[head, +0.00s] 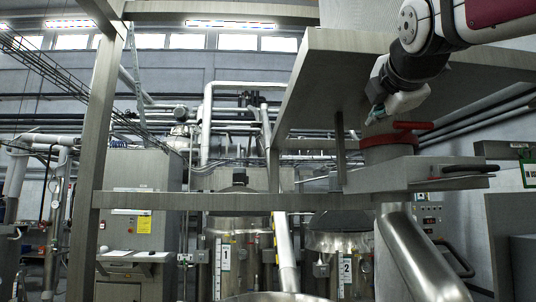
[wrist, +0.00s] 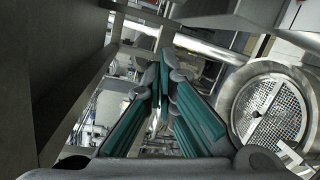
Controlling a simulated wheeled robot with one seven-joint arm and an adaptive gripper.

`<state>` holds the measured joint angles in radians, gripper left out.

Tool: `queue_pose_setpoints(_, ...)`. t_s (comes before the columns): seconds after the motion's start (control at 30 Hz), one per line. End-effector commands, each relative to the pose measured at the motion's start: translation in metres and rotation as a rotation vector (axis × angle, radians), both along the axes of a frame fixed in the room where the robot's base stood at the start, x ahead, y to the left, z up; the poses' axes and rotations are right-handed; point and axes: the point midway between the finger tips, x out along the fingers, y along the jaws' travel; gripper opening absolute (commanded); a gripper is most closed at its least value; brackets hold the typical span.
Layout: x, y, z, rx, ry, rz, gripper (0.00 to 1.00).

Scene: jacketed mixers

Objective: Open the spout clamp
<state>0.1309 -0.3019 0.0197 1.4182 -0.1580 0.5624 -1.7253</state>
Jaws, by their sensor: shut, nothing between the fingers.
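The spout clamp (head: 388,140) is a red band around the spout under the hopper at the right of the head view. Its red lever (head: 412,125) sticks out to the right at the band's top. My gripper (head: 376,114) is just above and left of the clamp, apart from the lever as far as I can tell. In the wrist view its teal-padded fingers (wrist: 162,62) come together at the tips with nothing between them. I cannot make out the clamp in the wrist view.
A grey slide gate (head: 400,175) with a black handle sits below the clamp, above a steel chute (head: 415,250). The hopper's support frame (head: 190,201) crosses in front. Mixers (head: 240,240) stand behind. A round mesh grate (wrist: 270,110) shows in the wrist view.

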Motion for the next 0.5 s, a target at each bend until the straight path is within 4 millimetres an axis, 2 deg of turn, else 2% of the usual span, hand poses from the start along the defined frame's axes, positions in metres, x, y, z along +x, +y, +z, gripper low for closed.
queue_pose_setpoints(0.17,0.004,-0.001,-0.001,0.001,0.002,0.000,0.00)
queue_pose_setpoints(0.27,0.014,-0.003,-0.003,0.002,0.005,0.000,0.00)
queue_pose_setpoints(0.5,0.056,-0.012,-0.007,0.003,0.006,0.000,0.00)
